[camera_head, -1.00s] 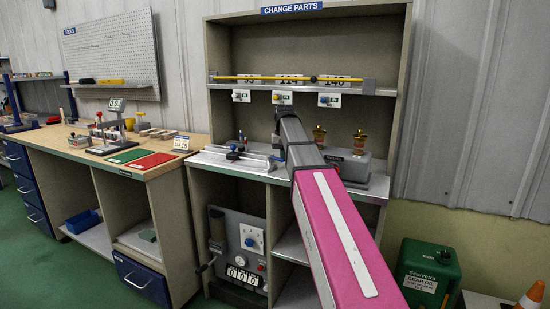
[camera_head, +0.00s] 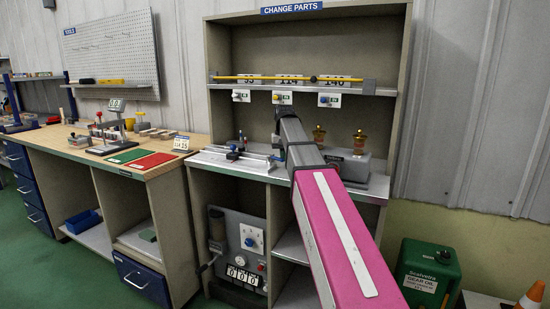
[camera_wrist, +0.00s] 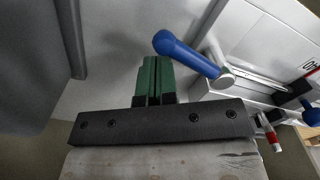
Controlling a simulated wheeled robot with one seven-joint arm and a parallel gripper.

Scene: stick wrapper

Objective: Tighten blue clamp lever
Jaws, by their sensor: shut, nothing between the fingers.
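The blue clamp lever (camera_wrist: 187,54) shows large in the wrist view, up and to the right of my gripper. It angles from a rounded end at upper left down to a silver pivot (camera_wrist: 222,77) on a light metal rail. My gripper (camera_wrist: 155,66) has green fingers shut together with nothing between them. The fingertips are close beside the lever's left end; I cannot tell whether they touch it.
A second blue knob (camera_wrist: 311,113) and a red-tipped part (camera_wrist: 272,138) sit at the right in the wrist view. The metal fixture (camera_head: 245,163) lies on the cabinet's counter. A grey block with brass fittings (camera_head: 352,164) stands right of my arm. A shelf (camera_head: 225,87) spans above.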

